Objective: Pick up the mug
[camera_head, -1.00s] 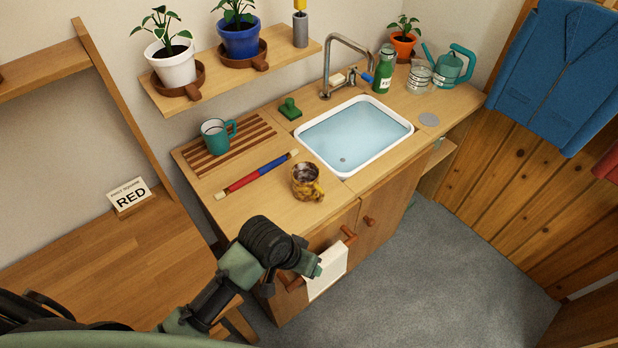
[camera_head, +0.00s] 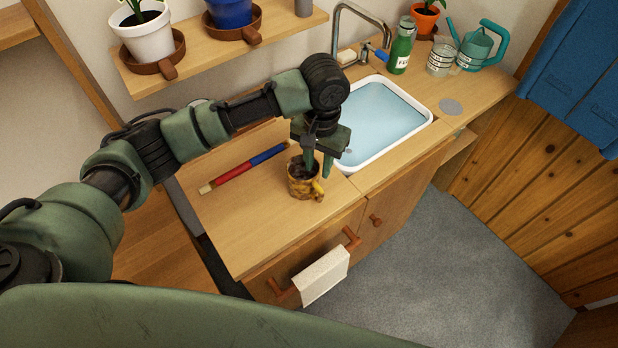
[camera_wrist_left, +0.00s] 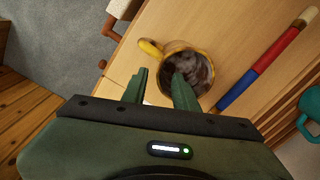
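The brown and yellow mottled mug (camera_head: 301,187) stands upright on the wooden counter, left of the sink, with dark contents inside. Its yellow handle faces right in the head view. The mug (camera_wrist_left: 193,70) also shows in the left wrist view, seen from above. My left gripper (camera_head: 318,170) points down at the mug, open and holding nothing. In the left wrist view the gripper (camera_wrist_left: 161,76) has one finger overlapping the mug's opening and the other outside the rim, on the handle side. I cannot tell whether either finger touches it. My right gripper is not in view.
A red and blue rod (camera_head: 245,168) lies left of the mug. The white sink (camera_head: 385,120) is behind and right. A teal mug (camera_wrist_left: 311,115) shows at the wrist view's right edge. A cloth (camera_head: 322,275) hangs on the front handle. A plant shelf (camera_head: 190,65) is above.

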